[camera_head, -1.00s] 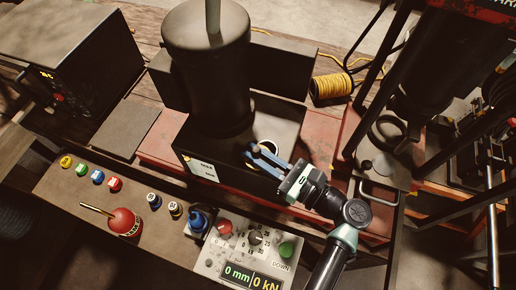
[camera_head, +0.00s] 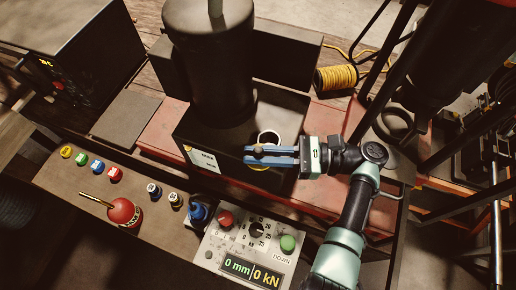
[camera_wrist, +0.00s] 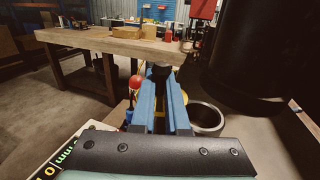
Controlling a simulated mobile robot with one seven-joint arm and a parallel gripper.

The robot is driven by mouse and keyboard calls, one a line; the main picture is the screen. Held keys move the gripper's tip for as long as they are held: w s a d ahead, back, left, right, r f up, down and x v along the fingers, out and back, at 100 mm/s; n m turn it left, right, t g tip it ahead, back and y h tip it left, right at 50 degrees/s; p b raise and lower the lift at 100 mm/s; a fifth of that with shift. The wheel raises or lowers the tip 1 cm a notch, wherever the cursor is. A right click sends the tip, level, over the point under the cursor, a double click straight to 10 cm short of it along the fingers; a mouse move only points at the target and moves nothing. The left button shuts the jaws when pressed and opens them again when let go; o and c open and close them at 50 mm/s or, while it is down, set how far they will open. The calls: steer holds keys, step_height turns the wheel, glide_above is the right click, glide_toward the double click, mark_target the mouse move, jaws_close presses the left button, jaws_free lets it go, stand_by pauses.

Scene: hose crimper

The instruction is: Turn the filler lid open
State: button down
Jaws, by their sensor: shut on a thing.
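My gripper (camera_head: 250,155) reaches left over the dark tank box (camera_head: 225,135), its blue fingers nearly level. In the wrist view the fingers (camera_wrist: 160,85) close on a small dark piece (camera_wrist: 161,71) at their tips, which looks like part of the filler lid. A yellowish edge of the lid (camera_head: 258,168) shows just below the fingers in the head view; most of it is hidden. The round filler neck (camera_head: 268,137) is uncovered beside the fingers, on their far side. Its pale ring (camera_wrist: 207,118) shows right of the fingers in the wrist view.
A tall black cylinder (camera_head: 210,60) rises from the tank box behind the fingers. In front lies a control panel with a red-knobbed lever (camera_head: 124,212), coloured buttons and a display (camera_head: 252,272).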

mark_target(259, 151)
steer(key=shift+s+d+r+n+g, duration=0.1)
steer(key=shift+r+n+g, duration=0.1)
steer(key=shift+n+g, duration=0.45)
steer(key=c, duration=0.9)
jaws_free()
steer(key=shift+s, duration=0.1)
steer(key=shift+f, duration=0.1)
step_height(259, 151, up, 10)
steer(key=shift+r+p, duration=0.1)
steer(key=shift+p, duration=0.55)
